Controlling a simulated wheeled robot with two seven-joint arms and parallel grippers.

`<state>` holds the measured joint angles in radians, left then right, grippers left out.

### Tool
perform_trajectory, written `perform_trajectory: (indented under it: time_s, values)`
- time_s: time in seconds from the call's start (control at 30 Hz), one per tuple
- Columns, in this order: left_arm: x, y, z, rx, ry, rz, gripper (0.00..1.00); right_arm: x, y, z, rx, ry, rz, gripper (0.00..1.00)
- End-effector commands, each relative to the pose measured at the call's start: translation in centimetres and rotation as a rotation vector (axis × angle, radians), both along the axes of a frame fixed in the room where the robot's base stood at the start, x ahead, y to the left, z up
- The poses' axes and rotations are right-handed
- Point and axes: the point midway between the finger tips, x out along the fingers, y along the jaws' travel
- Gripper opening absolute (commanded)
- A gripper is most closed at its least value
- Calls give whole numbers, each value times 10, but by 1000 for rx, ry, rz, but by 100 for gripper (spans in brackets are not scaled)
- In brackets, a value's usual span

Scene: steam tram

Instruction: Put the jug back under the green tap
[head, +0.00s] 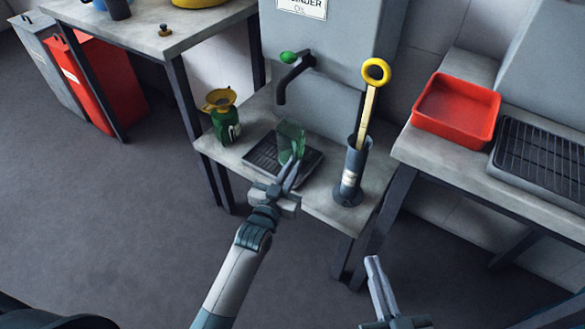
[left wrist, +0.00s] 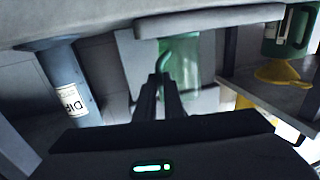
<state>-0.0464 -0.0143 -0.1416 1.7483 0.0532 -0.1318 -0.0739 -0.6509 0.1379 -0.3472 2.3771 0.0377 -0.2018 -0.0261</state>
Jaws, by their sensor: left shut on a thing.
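My left gripper (head: 290,172) is shut on the jug's handle from the front. In the left wrist view, which is upside down, the jug (left wrist: 184,65) and its handle show just past the fingertips (left wrist: 161,88). I cannot tell whether the jug's base touches the tray. My right gripper (head: 376,270) is low at the right, away from everything; its fingers look close together.
A dark cylinder (head: 352,175) with a yellow-ringed dipstick (head: 369,100) stands right of the tray. A green can (head: 226,125) with a yellow funnel (head: 219,99) stands left. A red tray (head: 457,108) is on the right bench. The floor in front is clear.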

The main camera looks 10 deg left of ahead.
Motion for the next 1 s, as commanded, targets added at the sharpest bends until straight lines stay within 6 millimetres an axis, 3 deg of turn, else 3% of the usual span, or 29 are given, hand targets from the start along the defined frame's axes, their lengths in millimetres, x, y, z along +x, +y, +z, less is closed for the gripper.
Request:
perform_trajectory:
  time_s: [0.47, 0.57, 0.6, 1.0]
  values:
    - [0, 0, -3, 0, 0, 0, 0, 0, 1, 5, 8, -25, -1, 0]
    - [0, 0, -3, 0, 1, 0, 25, 0, 1, 6, 9, -29, -1, 0]
    - [0, 0, -3, 0, 1, 0, 27, 0, 1, 6, 9, -29, -1, 0]
    - [0, 0, 0, 0, -1, 0, 27, 0, 1, 6, 7, -22, -1, 0]
